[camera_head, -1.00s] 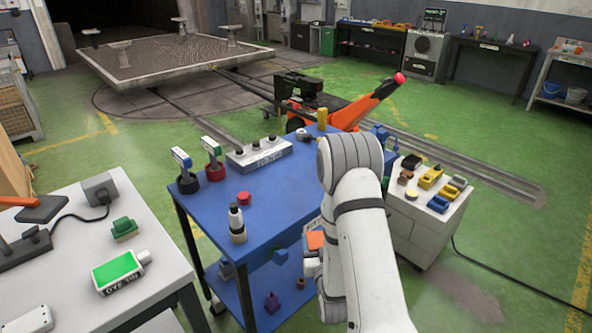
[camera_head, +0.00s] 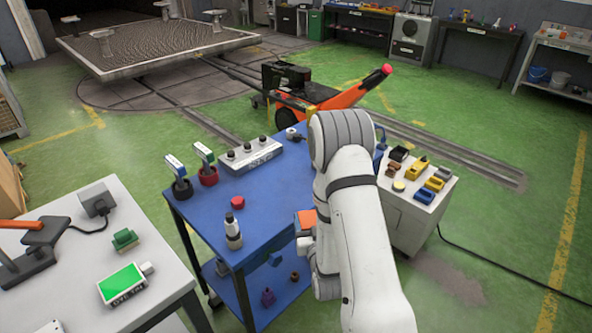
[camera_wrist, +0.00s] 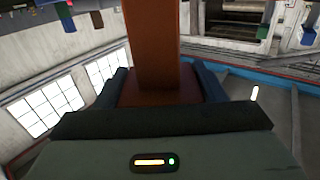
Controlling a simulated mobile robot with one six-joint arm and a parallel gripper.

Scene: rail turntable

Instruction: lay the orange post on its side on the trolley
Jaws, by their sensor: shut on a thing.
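The orange post (camera_wrist: 158,45) is between the fingers of my gripper (camera_wrist: 160,88) in the wrist view. Its wider base end sits close to the palm and its narrower shaft runs to the top edge, where it is cut off. In the head view an orange part of it (camera_head: 305,219) shows left of my arm, over the trolley's right edge; my arm hides the rest and most of the gripper. The trolley (camera_head: 205,222) has a blue top and a lower shelf. I cannot tell the post's exact tilt.
On the trolley stand a button box (camera_head: 250,156), two stamp-like stands (camera_head: 205,165), a red knob (camera_head: 238,202) and a bottle (camera_head: 233,232). Bare blue top lies between them and my arm. A white cabinet (camera_head: 412,210) with several parts stands right; a white table (camera_head: 75,265) left.

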